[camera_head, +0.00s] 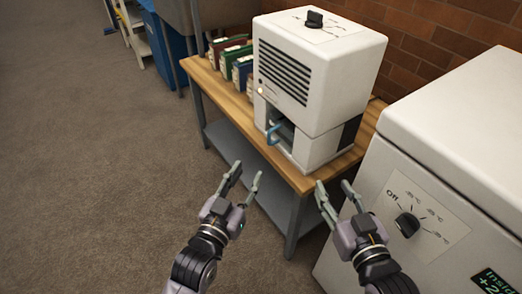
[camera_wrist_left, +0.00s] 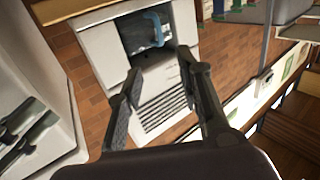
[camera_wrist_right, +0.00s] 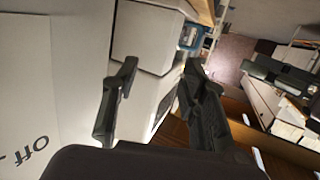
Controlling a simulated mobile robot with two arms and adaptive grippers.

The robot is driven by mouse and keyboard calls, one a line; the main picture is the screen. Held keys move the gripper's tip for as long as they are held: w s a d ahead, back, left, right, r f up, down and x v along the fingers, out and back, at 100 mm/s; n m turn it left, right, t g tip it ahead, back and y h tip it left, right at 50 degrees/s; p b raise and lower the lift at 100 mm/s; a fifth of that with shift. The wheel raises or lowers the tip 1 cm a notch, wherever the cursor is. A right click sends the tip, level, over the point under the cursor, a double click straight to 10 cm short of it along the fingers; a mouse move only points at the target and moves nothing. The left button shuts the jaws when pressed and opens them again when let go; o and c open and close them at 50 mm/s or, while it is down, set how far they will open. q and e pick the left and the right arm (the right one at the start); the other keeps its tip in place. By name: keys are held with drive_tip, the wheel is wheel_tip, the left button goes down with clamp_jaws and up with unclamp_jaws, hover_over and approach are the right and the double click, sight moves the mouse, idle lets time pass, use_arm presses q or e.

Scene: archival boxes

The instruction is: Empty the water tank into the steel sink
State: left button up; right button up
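A white dehumidifier-like machine (camera_head: 310,75) stands on a wooden-topped bench. A blue handle (camera_head: 274,132) shows at the dark opening low in its front, apparently on the water tank; most of the tank is hidden inside. My left gripper (camera_head: 246,176) is open and empty, in front of the bench and below the handle. In the left wrist view the handle (camera_wrist_left: 155,28) lies beyond its spread fingers. My right gripper (camera_head: 334,190) is open and empty, between the bench and the white cabinet. A grey metal edge at the top (camera_head: 215,12) may be the steel sink.
Several coloured binders (camera_head: 232,58) stand left of the machine on the bench (camera_head: 290,172). A white cabinet with a dial (camera_head: 408,224) is close on the right. A blue bin (camera_head: 165,45) is at the upper left. The floor (camera_head: 90,150) on the left is clear.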

use_arm(q)
drive_tip(key=b, duration=0.2)
approach(269, 135)
drive_tip(key=w, duration=0.2)
drive_tip(key=x, duration=0.3)
drive_tip(key=b+x, duration=0.1)
drive_tip(key=x, duration=0.1)
drive_tip(key=shift+w+d+f, duration=0.2)
drive_tip(key=shift+d+f, duration=0.15)
drive_tip(key=shift+w+d, duration=0.15)
drive_tip(key=shift+w, duration=0.2)
use_arm(e)
drive_tip(key=s+a+r+t+y, duration=0.1)
drive_tip(key=s+r+t+y, duration=0.2)
drive_tip(key=r+t, duration=0.6)
drive_tip(key=shift+r, duration=2.55)
use_arm(q)
drive_tip(key=shift+c, duration=0.3)
use_arm(e)
drive_tip(key=shift+a, duration=0.1)
use_arm(q)
clamp_jaws()
drive_tip(key=shift+r, duration=0.1)
use_arm(e)
drive_tip(key=shift+w+f, duration=0.1)
